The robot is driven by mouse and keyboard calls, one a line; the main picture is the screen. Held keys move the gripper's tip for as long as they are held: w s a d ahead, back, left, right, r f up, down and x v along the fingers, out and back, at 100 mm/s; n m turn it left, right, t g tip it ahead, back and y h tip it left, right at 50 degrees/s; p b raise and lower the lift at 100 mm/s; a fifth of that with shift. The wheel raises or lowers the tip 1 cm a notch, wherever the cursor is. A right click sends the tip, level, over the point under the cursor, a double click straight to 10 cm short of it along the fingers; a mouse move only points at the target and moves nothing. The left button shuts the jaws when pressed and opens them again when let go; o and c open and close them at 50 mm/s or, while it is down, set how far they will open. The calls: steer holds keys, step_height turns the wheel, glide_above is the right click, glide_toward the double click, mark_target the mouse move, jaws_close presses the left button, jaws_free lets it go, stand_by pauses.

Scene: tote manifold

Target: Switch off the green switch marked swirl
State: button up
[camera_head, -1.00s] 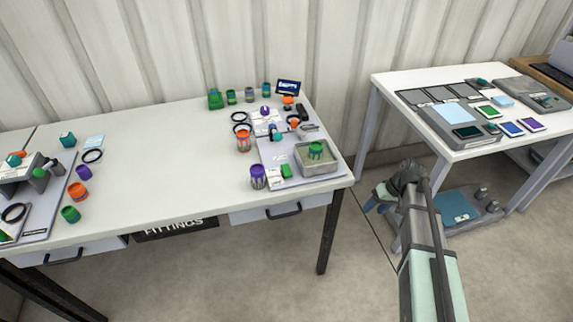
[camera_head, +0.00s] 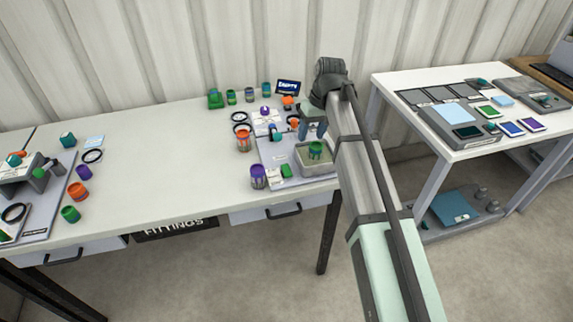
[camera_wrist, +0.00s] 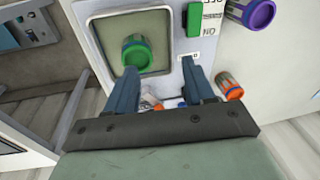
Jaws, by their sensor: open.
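The green switch (camera_head: 286,171) is a small green block on the grey panel (camera_head: 272,152) at the right end of the long table, left of the metal tray. In the wrist view the green switch (camera_wrist: 194,19) is at the top, with lettering beside it; "ON" is readable, the word swirl is not. My gripper (camera_head: 313,130) is above the panel, near the back of the tray. In the wrist view my gripper (camera_wrist: 158,72) is open, its two blue fingers apart and nothing between them. The switch lies beyond the right finger, apart from it.
The metal tray (camera_head: 325,172) holds a green-topped jar (camera_head: 315,150). A purple-topped jar (camera_head: 258,176) stands left of the switch, an orange-topped jar (camera_head: 243,140) behind it. A small dark sign (camera_head: 288,87) stands at the back. The table's middle is clear.

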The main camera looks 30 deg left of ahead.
step_height(320, 180, up, 3)
steer(key=h, duration=0.2)
glide_above(286, 170)
steer(key=m, duration=0.1)
steer(key=shift+t, duration=0.3)
step_height(286, 170, down, 13)
steer(key=shift+w+f, duration=0.1)
steer(key=shift+f, duration=0.1)
